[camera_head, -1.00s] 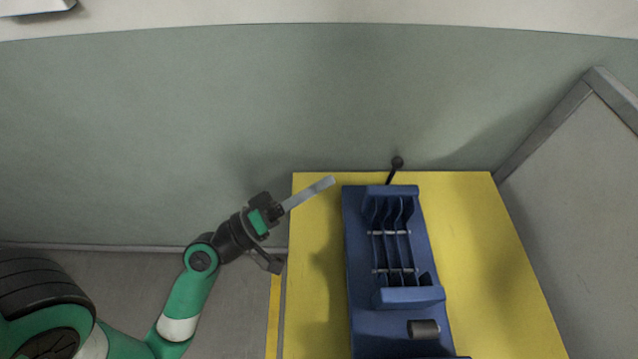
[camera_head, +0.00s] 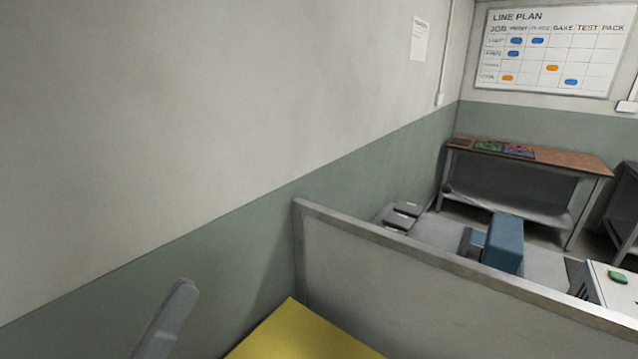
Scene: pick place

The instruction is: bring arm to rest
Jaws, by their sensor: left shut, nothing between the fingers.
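The grey fingers of my left gripper (camera_head: 181,292) rise into the lower left of the view, shut, with nothing visible at the tips. The rest of that gripper and its arm are below the picture's edge. They appear in front of the green-grey lower wall, to the left of a yellow tabletop (camera_head: 297,335), of which only a far corner shows. My right gripper is not in view. The blue fixture is not in view.
A grey partition (camera_head: 420,275) runs along the right of the yellow tabletop. Beyond it stand a blue-backed chair (camera_head: 503,243), a brown-topped bench (camera_head: 560,160) and a white cabinet (camera_head: 612,287). A line plan board (camera_head: 550,50) hangs on the far wall.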

